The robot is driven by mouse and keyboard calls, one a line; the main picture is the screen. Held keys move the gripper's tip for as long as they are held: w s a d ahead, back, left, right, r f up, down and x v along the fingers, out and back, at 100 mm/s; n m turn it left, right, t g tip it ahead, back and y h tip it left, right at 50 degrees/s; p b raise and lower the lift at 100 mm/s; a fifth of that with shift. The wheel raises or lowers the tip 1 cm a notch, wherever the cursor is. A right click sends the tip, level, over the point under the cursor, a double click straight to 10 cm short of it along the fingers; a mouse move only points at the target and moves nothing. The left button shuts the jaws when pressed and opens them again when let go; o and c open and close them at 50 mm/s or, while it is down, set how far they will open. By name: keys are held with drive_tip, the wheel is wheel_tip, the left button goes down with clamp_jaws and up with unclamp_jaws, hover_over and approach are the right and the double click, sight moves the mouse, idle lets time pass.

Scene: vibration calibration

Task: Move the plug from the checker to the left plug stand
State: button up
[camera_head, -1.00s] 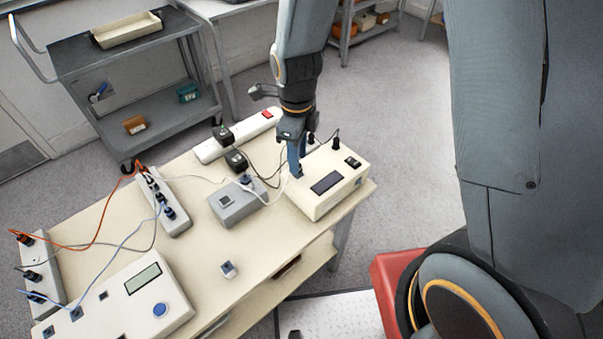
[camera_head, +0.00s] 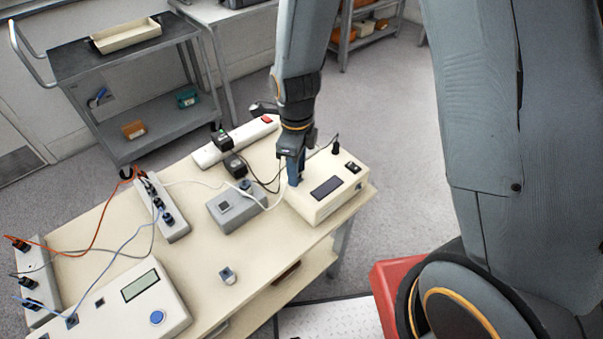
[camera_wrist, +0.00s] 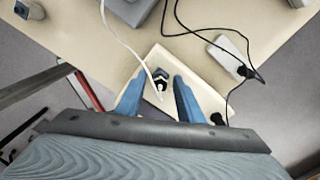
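The checker (camera_head: 325,201) is a cream box with a dark display at the table's right end. My gripper (camera_head: 297,179) points down over its left part, with blue fingers low at its top. In the wrist view my gripper (camera_wrist: 158,82) has its fingers spread apart. A dark plug (camera_wrist: 161,75) with a white cable shows between the fingertips, on the checker (camera_wrist: 205,92); contact cannot be told. The arm hides this plug in the head view. The left plug stand (camera_head: 38,271), seemingly the pale strip at far left, holds several dark plugs with cables.
A second strip (camera_head: 166,217) with plugs, a grey box (camera_head: 236,213) and a white power strip (camera_head: 212,155) with black adapters stand nearby. A large cream box (camera_head: 128,305) and a small grey block (camera_head: 228,277) are in front. Loose cables cross the table.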

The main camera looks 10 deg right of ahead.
clamp_jaws()
drive_tip(key=shift+n, duration=0.3)
drive_tip(key=shift+s+n+p, duration=0.1)
drive_tip(key=shift+n+p, duration=0.4)
drive_tip(key=shift+n, duration=1.2)
drive_tip(key=shift+s+n+p, duration=0.15)
drive_tip(key=shift+n+p, duration=0.35)
drive_tip(key=shift+n, duration=1.5)
